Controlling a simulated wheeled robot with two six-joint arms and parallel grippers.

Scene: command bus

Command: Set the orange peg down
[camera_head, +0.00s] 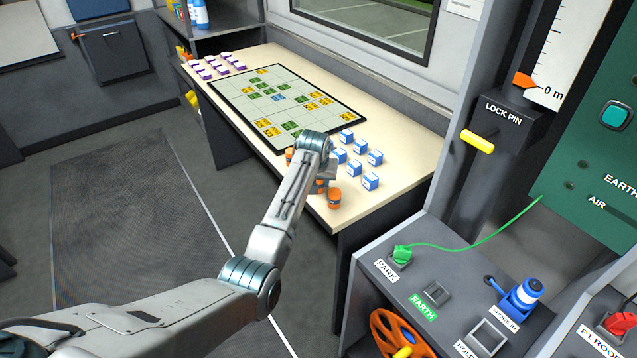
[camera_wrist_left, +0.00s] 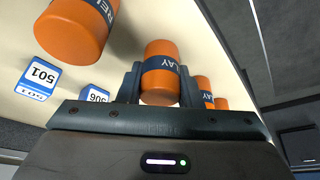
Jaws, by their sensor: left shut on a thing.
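My left gripper (camera_wrist_left: 160,88) is shut on an orange peg (camera_wrist_left: 160,55) with a dark band reading RELAY, seen between its two fingers in the left wrist view. In the head view, my left gripper (camera_head: 321,182) is over the front edge of the pale table (camera_head: 398,135), largely hidden by its own wrist. I cannot tell whether the held peg touches the table. Another orange peg (camera_head: 334,198) stands on the table near the front edge, and more pegs (camera_wrist_left: 203,88) show beyond the held one in the wrist view. My right gripper is not in view.
Several blue-and-white blocks (camera_head: 370,181) stand just right of the gripper. Purple-and-white blocks (camera_head: 215,67) are at the far left end. A console (camera_head: 405,290) with sockets stands at the right.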

